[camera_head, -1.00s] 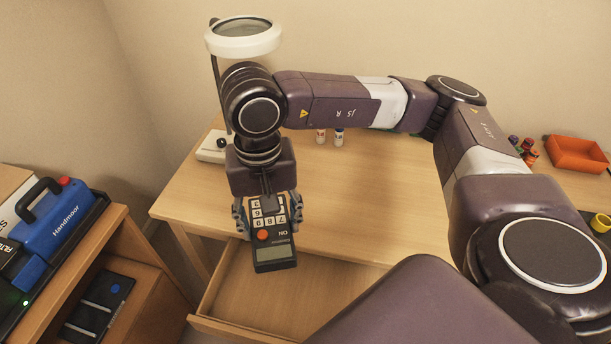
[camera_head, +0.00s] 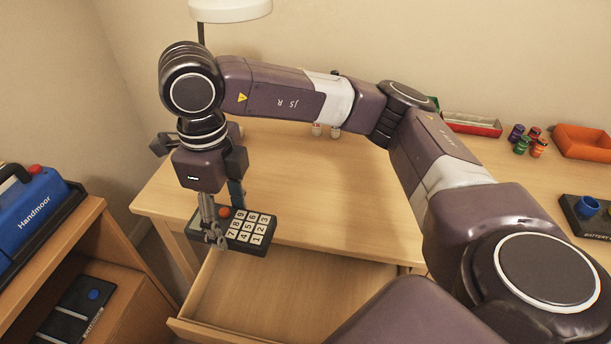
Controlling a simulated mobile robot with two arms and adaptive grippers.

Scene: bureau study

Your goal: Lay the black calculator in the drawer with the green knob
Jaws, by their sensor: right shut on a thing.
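The black calculator (camera_head: 258,228) has pale keys and an orange button. My right gripper (camera_head: 224,222) is shut on its left end and holds it above the back left part of an open drawer. The drawer (camera_head: 300,283) is pulled out from the desk's front and its visible floor is bare. Its front face and any green knob are hidden from this view. My left gripper is not in view.
The wooden desk top (camera_head: 310,190) is mostly clear in the middle. An orange tray (camera_head: 582,142) and several small coloured bottles (camera_head: 527,141) stand at the right. A shelf unit with a blue case (camera_head: 35,215) stands at the left. My right arm hides part of the desk.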

